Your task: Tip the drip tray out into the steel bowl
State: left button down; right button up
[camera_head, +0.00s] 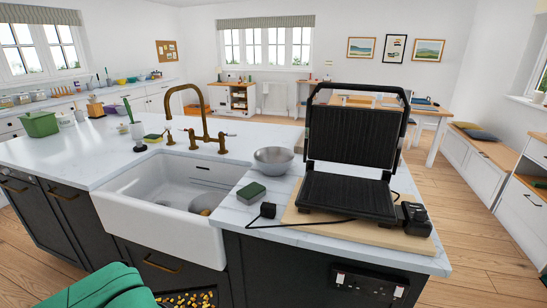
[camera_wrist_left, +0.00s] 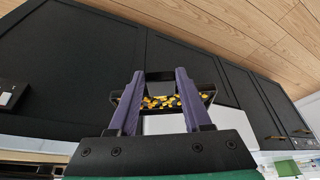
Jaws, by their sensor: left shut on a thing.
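The drip tray (camera_head: 187,299) is dark and holds yellow and brown bits. It shows at the bottom edge of the head view, in front of the island and below the sink. In the left wrist view the tray (camera_wrist_left: 118,96) lies between the purple fingers of my left gripper (camera_wrist_left: 160,75), which is shut on it. In the head view my green left arm comes in at bottom left, and the fingers are out of frame. The steel bowl (camera_head: 273,160) stands upright on the white counter, right of the sink; no contents show in it. My right gripper is in neither view.
An open black contact grill (camera_head: 347,195) stands on a wooden board (camera_head: 385,235) right of the bowl, its cable across the counter. The white sink (camera_head: 160,221) and brass tap (camera_head: 207,110) are left.

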pick_arm(q)
jog(key=shift+s+d+f+m+h, duration=0.15)
jog(key=shift+d+f+m+h, duration=0.25)
jog(key=shift+d+f+m, duration=1)
